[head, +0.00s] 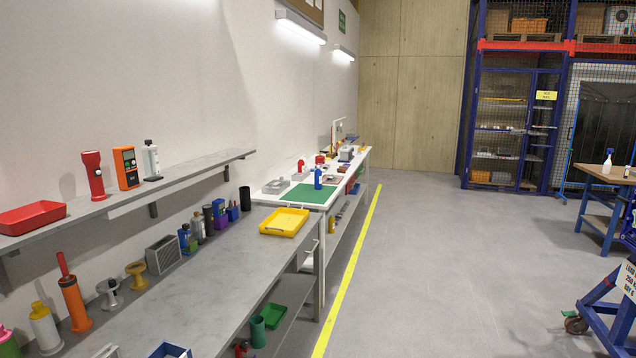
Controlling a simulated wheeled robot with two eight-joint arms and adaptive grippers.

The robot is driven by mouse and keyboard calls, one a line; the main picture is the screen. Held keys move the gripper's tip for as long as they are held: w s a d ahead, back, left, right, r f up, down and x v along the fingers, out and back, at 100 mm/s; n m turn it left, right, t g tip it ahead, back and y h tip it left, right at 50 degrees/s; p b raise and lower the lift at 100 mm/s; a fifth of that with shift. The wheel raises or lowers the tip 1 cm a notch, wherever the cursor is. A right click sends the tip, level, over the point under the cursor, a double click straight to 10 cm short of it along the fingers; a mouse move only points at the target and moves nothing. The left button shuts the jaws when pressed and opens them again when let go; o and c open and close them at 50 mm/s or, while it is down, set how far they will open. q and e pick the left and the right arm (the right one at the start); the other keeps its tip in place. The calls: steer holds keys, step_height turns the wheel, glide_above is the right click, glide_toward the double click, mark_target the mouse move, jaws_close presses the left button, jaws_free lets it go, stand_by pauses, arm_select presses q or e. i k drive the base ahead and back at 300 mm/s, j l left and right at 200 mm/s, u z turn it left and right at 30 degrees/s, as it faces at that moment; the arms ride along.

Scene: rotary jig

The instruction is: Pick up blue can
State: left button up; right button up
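A small upright blue container (318,178), which may be the blue can, stands on the white workbench (270,199) beyond the grey bench, at the back edge of a green mat (306,194). It is small in the head view, so I cannot tell its exact shape. Smaller blue-and-green items (185,238) stand along the wall on the grey bench. Neither of my grippers is in view.
The grey bench (215,283) holds a yellow tray (284,222) and several bottles and spools. A shelf (120,200) above carries a red tray (32,217) and a red flashlight (94,175). Right of the yellow floor line (347,270), the floor is clear up to a blue wheeled frame (605,310).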

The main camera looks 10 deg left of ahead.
mark_target(317, 173)
steer(key=i+z, duration=0.3)
steer(key=i, duration=0.25)
steer(key=i+l, duration=0.1)
steer(key=i, duration=2.25)
steer(key=i+l, duration=0.1)
steer(key=i, duration=2.2)
